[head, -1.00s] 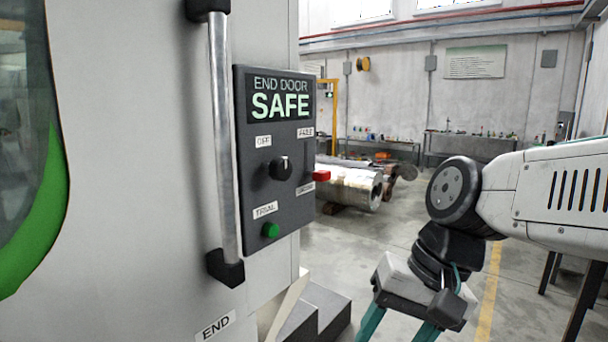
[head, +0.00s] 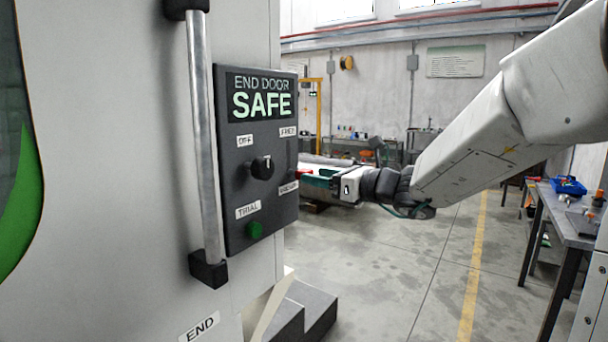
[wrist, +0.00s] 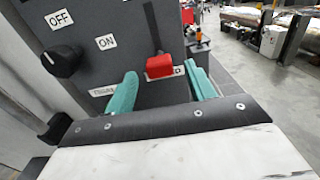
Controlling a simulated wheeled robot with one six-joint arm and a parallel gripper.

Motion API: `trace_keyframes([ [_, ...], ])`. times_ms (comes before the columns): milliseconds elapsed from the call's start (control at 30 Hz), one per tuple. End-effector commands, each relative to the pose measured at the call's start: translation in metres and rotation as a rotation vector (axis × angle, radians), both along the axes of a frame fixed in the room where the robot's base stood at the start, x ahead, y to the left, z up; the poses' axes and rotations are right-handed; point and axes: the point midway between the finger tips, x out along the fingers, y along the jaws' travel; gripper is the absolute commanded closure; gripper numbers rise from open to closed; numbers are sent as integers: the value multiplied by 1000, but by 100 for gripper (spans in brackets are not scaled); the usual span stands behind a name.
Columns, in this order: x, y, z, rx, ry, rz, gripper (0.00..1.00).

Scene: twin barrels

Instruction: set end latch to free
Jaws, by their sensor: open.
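The end latch has a red handle (head: 302,174) at the right side of the dark END DOOR panel (head: 229,200). In the wrist view the red handle (wrist: 160,66) sits at the lower end of a dark vertical slot, covering part of a label ending in "D". The FREE label (head: 288,132) is at the slot's upper end. The panel screen reads SAFE. My gripper (head: 312,177) is beside the panel at the handle's height. In the wrist view my gripper (wrist: 162,86) is open, one teal finger on each side of the handle. I cannot tell whether either finger touches it.
A black knob (head: 262,167) and a green button (head: 254,230) are on the panel left of the latch. A long metal door handle (head: 205,140) stands left of the panel. A workbench (head: 570,225) is at the right. The floor between is clear.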

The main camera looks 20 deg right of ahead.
Motion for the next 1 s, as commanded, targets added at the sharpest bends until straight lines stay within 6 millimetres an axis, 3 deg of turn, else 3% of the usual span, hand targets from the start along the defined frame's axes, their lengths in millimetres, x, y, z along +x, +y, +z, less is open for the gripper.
trace_keyframes([
  [300,34,26,0,-2,0,3,45],
  [633,37,28,0,-3,-1,2,45],
  [667,37,28,0,-3,-1,2,51],
  [833,37,28,0,-3,-1,2,98],
  [1000,37,28,8,-3,-4,2,100],
])
